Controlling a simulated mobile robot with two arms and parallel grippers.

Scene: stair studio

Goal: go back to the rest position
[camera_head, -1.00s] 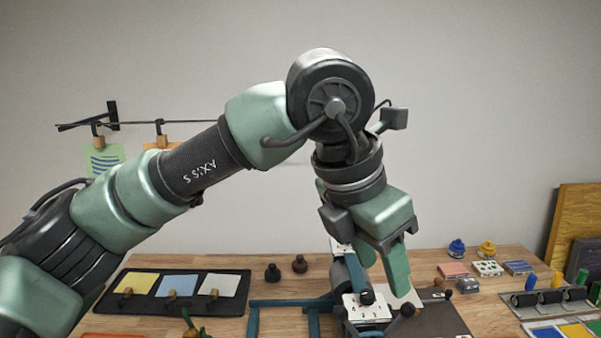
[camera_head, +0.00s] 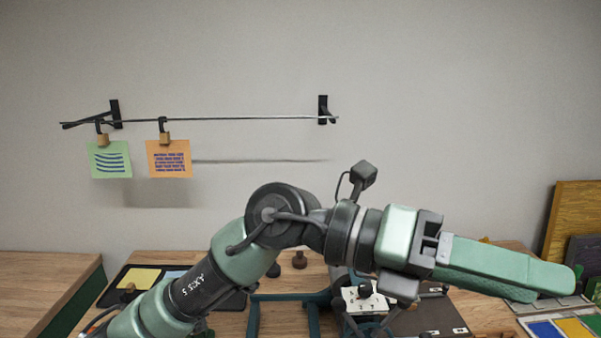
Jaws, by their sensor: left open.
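My left arm comes in from the lower left and bends at a dark joint in the middle of the head view. My left gripper (camera_head: 560,282) points to the right, low over the workbench (camera_head: 490,316). Its green fingers are seen side-on and overlap, and nothing shows held in them. The jaws are open. My right gripper is not in view.
A wall rail (camera_head: 230,118) carries a green card (camera_head: 110,160) and an orange card (camera_head: 169,158). A dark tray (camera_head: 112,292) with coloured sheets, a blue-green frame (camera_head: 254,318) and a white card (camera_head: 362,303) are on the bench.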

